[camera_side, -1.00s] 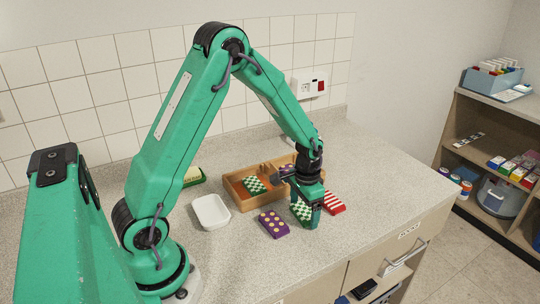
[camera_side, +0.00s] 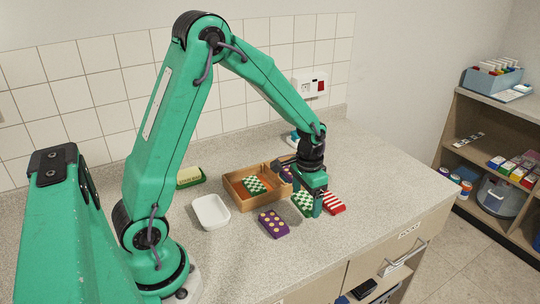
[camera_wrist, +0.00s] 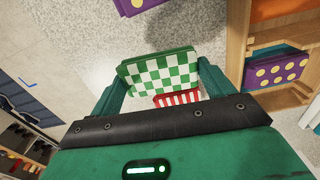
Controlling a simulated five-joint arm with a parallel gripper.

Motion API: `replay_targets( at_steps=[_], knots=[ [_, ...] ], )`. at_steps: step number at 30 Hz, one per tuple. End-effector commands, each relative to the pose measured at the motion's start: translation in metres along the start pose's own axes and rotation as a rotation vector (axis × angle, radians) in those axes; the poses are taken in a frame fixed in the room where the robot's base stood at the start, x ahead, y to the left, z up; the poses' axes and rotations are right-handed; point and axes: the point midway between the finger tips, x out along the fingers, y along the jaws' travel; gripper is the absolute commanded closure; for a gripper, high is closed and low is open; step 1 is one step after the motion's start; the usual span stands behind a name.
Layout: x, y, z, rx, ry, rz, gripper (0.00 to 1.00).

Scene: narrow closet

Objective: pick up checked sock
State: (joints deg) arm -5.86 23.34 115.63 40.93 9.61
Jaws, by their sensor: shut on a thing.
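A green-and-white checked sock (camera_side: 303,204), folded into a flat block, hangs between the fingers of my gripper (camera_side: 313,204). In the wrist view the checked sock (camera_wrist: 160,75) spans the gap between both fingers, and my gripper (camera_wrist: 163,80) is shut on it. It appears raised slightly above the counter. A second green checked sock (camera_side: 254,186) lies in the wooden box (camera_side: 240,200). A red-and-white striped sock (camera_side: 333,203) is just right of my gripper; in the wrist view it shows partly behind the held sock (camera_wrist: 178,98).
A purple sock with yellow dots (camera_side: 273,223) lies on the counter in front of the box; another dotted one (camera_wrist: 277,72) is inside it. A white tray (camera_side: 210,212) stands left of the box. The counter's front edge is close; free room lies to the right.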

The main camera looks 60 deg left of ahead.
Motion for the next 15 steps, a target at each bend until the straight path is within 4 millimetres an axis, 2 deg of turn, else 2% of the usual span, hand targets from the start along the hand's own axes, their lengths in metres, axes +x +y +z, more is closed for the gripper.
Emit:
replay_targets(
  at_steps=[6,15],
  knots=[
    [-0.024,0.04,0.014,0.007,0.002,0.0,0.41],
    [-0.051,0.082,0.03,0.006,0.001,0.0,0.41]
  ],
)
